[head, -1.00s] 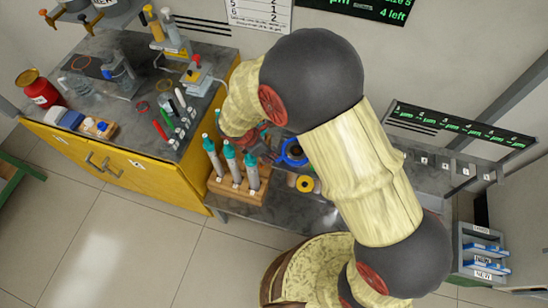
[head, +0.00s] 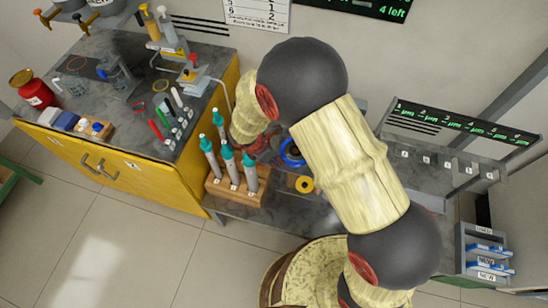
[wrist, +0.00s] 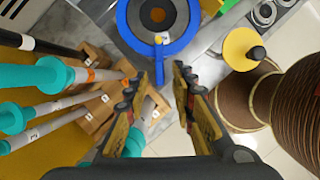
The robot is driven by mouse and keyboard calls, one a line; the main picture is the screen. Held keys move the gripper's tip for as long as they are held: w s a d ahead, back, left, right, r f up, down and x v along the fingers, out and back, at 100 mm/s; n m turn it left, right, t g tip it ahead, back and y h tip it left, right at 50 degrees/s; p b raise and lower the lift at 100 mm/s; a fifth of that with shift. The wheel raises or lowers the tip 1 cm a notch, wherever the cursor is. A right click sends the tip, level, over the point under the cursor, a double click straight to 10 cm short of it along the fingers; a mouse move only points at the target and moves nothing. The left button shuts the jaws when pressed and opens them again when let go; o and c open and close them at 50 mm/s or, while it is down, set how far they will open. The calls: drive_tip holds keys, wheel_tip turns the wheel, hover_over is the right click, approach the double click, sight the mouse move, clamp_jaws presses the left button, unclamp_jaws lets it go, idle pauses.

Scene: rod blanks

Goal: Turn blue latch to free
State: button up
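A blue ring (wrist: 187,38) surrounds a grey disc with a dark round centre, at the top of the wrist view. The ring also shows in the head view (head: 290,153), partly hidden by my arm.
Several teal-topped cylinders (head: 229,160) stand in a wooden rack (head: 222,190), close on the left of my gripper. A yellow disc with a dark knob (wrist: 240,45) is to the right. A cluttered yellow-fronted bench (head: 120,165) stands farther left.

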drive_tip(key=shift+c, duration=1.3)
clamp_jaws()
drive_tip(key=shift+m+p, duration=0.4)
drive_tip(key=m+g+p, duration=0.1)
drive_tip(key=m, duration=0.1)
drive_tip(key=m+p, duration=0.1)
drive_tip(key=m, duration=0.1)
drive_tip(key=shift+w+a+r+g+h, duration=0.1)
drive_tip(key=shift+w+g+h, duration=0.25)
drive_tip(key=shift+g+h, duration=0.05)
drive_tip(key=m, duration=0.1)
drive_tip(key=m+g+p, duration=0.1)
drive_tip(key=m, duration=0.1)
drive_tip(key=m+p, duration=0.1)
drive_tip(key=m, duration=0.1)
drive_tip(key=shift+w+g, duration=0.35)
drive_tip(key=shift+g, duration=0.05)
drive_tip(key=shift+o, duration=1.9)
unclamp_jaws()
